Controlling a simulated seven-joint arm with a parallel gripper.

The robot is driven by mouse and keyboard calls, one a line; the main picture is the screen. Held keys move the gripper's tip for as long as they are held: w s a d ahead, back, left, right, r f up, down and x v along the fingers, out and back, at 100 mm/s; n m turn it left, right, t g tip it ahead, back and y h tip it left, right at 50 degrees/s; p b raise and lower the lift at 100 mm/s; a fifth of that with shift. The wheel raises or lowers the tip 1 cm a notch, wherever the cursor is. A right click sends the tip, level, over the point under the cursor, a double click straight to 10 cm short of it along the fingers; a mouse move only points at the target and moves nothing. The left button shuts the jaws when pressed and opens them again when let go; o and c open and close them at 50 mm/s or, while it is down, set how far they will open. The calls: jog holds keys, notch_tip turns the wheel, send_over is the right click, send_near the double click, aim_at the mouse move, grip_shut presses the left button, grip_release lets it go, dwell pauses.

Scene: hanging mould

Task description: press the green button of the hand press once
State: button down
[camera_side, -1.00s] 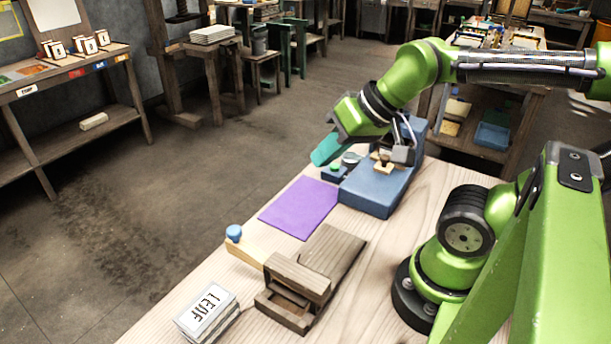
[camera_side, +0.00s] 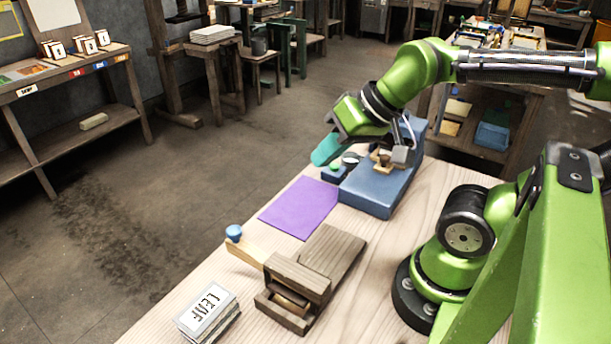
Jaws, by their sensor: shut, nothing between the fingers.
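The hand press (camera_side: 378,192) is a blue block on the pale wooden table, partly behind my arm. A small tan and brown piece (camera_side: 384,160) shows on top of the press, partly hidden by my wrist.
A purple mat (camera_side: 298,208) lies left of the press. Nearer the camera stand a wooden box with a lever (camera_side: 295,290) and blue knob (camera_side: 234,233), and a stack of cards marked LEAF (camera_side: 207,312). Shelves and benches stand across the floor behind.

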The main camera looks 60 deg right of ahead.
jog(key=w+d+f+m+g, duration=0.1)
jog(key=w+d+f+m, duration=0.1)
jog(key=d+f+m, duration=0.3)
jog(key=m+t, duration=0.3)
jog(key=m, duration=1.3)
send_over(338, 166)
jog(key=shift+f, duration=2.4)
jog(key=shift+a+f, duration=0.1)
jog(key=shift+f, duration=4.35)
jog(key=shift+f, duration=0.1)
jog(key=shift+f, duration=0.3)
